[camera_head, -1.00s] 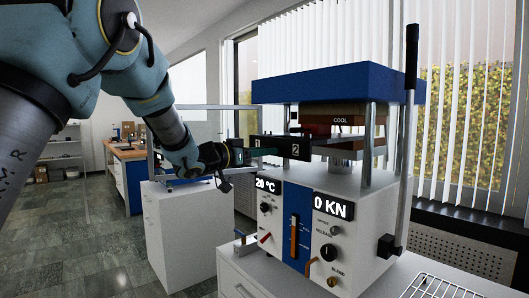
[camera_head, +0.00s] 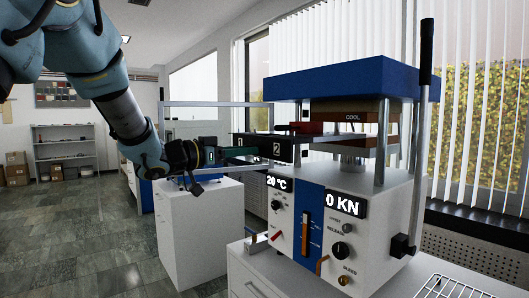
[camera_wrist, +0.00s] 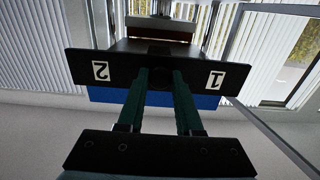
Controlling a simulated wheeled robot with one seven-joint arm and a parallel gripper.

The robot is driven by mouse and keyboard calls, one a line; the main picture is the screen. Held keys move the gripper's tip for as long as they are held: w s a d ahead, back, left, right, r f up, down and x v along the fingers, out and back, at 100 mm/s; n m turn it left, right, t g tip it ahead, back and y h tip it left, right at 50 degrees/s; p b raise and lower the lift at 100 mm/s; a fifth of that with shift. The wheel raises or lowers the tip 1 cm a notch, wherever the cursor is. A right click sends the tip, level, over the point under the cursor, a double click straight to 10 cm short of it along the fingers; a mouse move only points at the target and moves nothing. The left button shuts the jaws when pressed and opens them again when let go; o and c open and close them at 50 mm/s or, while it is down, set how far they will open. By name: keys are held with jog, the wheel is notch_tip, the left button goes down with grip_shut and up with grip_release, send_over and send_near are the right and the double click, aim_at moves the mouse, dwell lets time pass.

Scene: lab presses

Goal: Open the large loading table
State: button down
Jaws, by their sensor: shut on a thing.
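The large loading table shows as a black front panel (camera_head: 254,147) marked 1 and 2, with a dark flat slide behind it reaching into the press. It sticks out to the left of the press posts. In the wrist view the panel (camera_wrist: 128,69) appears upside down across the picture. My gripper (camera_head: 226,152) is at the panel's front. Its two green fingers (camera_wrist: 160,76) are closed around a dark part at the panel's middle, mostly hidden between them.
The press (camera_head: 340,190) has a blue top, a COOL plate, metal posts and readouts of 20 °C and 0 KN. A long black lever (camera_head: 424,100) stands at its right. A white cabinet (camera_head: 200,232) stands at left. The floor at left is clear.

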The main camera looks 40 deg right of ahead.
jog(key=shift+w+a+f, duration=0.1)
jog(key=shift+a, duration=0.75)
jog(key=c, duration=0.8)
grip_release()
jog(key=shift+a, duration=0.15)
jog(key=shift+o, duration=1.1)
jog(key=a+b, duration=0.3)
jog(key=a, duration=0.7)
jog(key=shift+w+a, duration=0.25)
jog(key=shift+a, duration=0.1)
